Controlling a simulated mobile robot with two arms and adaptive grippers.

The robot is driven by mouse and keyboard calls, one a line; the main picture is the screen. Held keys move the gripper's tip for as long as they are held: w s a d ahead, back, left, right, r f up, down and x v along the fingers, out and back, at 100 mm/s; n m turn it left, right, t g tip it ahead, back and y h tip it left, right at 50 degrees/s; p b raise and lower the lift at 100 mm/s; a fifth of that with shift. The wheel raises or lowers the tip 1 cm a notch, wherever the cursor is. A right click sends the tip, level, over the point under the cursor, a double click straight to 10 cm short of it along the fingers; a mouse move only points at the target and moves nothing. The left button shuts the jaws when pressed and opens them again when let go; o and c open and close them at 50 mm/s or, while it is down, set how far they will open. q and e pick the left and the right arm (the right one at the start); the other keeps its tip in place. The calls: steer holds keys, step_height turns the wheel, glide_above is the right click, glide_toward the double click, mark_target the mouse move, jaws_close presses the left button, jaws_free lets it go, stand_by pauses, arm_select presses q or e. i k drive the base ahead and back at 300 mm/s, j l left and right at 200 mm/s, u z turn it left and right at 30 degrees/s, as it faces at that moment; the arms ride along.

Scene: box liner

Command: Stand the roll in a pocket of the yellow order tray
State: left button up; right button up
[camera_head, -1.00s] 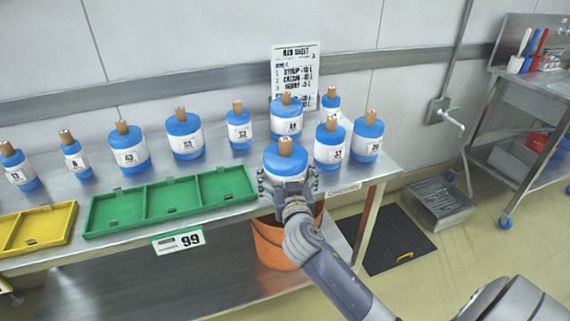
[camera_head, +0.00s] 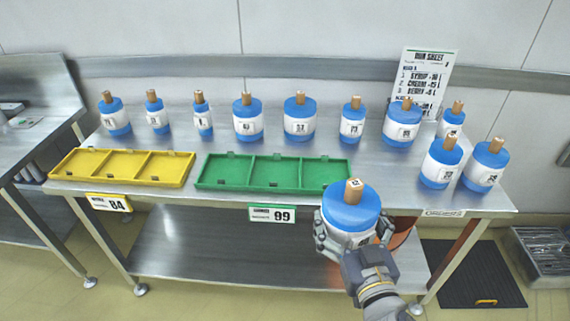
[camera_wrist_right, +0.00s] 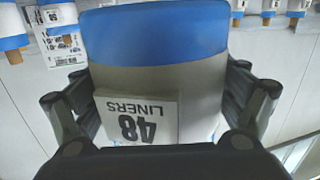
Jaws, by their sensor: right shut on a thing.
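My right gripper (camera_head: 352,240) is shut around a blue-and-white roll (camera_head: 350,212) with a brown core on top. The roll is upright, in front of the table's front edge, right of the green tray. In the right wrist view the roll (camera_wrist_right: 150,40) fills the space between the fingers, and its label reads "48 LINERS". The yellow order tray (camera_head: 62,174) lies at the table's left front, with three pockets, all empty. Its tag (camera_head: 108,203) reads 84. My left gripper is not in view.
A green three-pocket tray (camera_head: 205,184) with tag 99 lies between the yellow tray and the held roll, empty. Several other rolls (camera_head: 299,118) stand along the back and right of the table. A sign (camera_head: 424,80) stands behind them. An orange bucket (camera_head: 402,238) is below the table edge.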

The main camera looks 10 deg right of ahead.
mark_target(84, 165)
steer(key=i+j, duration=0.1)
steer(key=j, duration=0.35)
steer(key=i+j, duration=0.1)
steer(key=j, duration=0.35)
steer(key=i+j, duration=0.1)
steer(key=j, duration=0.35)
steer(key=i+j, duration=0.1)
steer(key=j, duration=0.35)
steer(key=i+j, duration=0.1)
steer(key=j, duration=0.35)
steer(key=i+j, duration=0.1)
steer(key=j, duration=0.35)
steer(key=i+j, duration=0.1)
steer(key=j, duration=0.35)
steer(key=i+j+u, duration=0.1)
steer(key=j, duration=0.4)
